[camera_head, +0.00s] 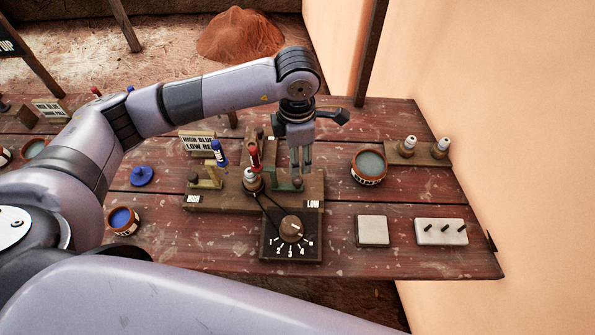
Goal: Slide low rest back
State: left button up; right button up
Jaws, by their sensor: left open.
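The low rest (284,185) is a small brassy piece with a greenish knob, on the right part of a wooden stand (235,200) near the LOW label. My left gripper (301,170) points down from above, its fingers open and right at the low rest's knob end. The fingers hide part of the rest, and I cannot tell whether they touch it. The matching high rest (206,178) is on the left near the HIGH label, with a blue-topped tool (218,152) by it. A red-handled tool (255,156) stands mid-stand. My right gripper is not in view.
A numbered dial (290,230) sits in front of the stand. A sign (198,142) stands behind it. To the right are a bowl (369,167), a pale square block (373,230) and a pegged block (441,231). Left are a blue lid (143,176) and blue pot (123,220).

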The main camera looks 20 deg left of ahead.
aim_at(298, 179)
pick_arm(q)
notch_tip(298, 179, down, 9)
jog(key=shift+p, duration=0.95)
jog(key=shift+w+f, duration=0.1)
jog(key=shift+f, duration=0.3)
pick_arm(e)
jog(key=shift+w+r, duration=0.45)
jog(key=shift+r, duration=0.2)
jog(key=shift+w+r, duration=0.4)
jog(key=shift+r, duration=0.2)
pick_arm(q)
grip_shut()
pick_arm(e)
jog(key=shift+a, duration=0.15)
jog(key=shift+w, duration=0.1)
